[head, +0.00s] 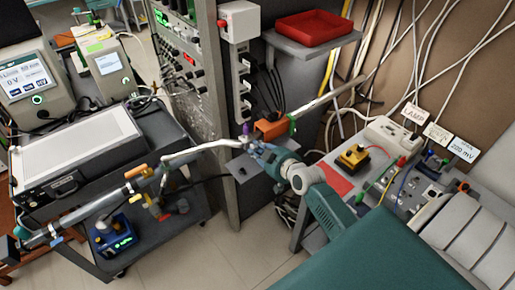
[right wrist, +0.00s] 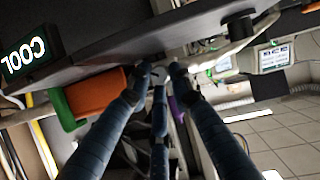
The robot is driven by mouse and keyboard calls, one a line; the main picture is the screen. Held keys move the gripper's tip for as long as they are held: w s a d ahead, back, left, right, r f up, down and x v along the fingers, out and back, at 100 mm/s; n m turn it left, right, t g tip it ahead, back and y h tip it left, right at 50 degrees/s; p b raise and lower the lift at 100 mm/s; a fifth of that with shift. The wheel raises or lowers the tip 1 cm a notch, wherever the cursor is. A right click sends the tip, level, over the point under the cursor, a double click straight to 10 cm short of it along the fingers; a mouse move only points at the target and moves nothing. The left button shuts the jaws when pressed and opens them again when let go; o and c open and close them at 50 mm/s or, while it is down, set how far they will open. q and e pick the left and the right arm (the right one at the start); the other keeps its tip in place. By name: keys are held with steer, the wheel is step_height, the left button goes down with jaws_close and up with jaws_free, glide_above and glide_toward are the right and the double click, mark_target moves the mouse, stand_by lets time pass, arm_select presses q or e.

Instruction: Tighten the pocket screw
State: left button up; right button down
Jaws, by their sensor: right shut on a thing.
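My right gripper (head: 256,147) reaches up from the lower right in the head view, to a small dark shelf below an orange block. In the right wrist view its dark blue fingers (right wrist: 159,71) close around a small grey round piece, which looks like the pocket screw (right wrist: 158,74), at the shelf's edge. The fingers hide most of the screw, so its seating cannot be seen. The orange block (head: 270,130) with a green end (head: 292,125) sits beside the fingertips. A purple piece (head: 245,129) is at the tube end nearby.
A metal rack (head: 222,110) stands just behind the gripper. A red tray (head: 307,28) is on a shelf above. A bench with a yellow box (head: 353,157) and cables lies to the right. A cart (head: 160,230) with tubes is at left.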

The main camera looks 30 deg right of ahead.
steer(key=shift+f+m+y+b, duration=0.3)
steer(key=shift+m+y+b, duration=0.1)
steer(key=shift+m+b, duration=0.15)
steer(key=m+y+b, duration=0.1)
steer(key=m+b, duration=0.1)
steer(key=b, duration=0.1)
steer(key=m+y+b, duration=0.2)
steer(key=b, duration=0.2)
steer(key=shift+d+f+b, duration=0.15)
steer(key=shift+d+b, duration=0.05)
steer(key=shift+b, duration=0.1)
steer(key=shift+m+y+b, duration=0.35)
steer(key=shift+y+b, duration=0.05)
steer(key=shift+b, duration=0.5)
steer(key=shift+r, duration=0.3)
steer(key=c, duration=1.9)
jaws_free()
steer(key=shift+o, duration=0.2)
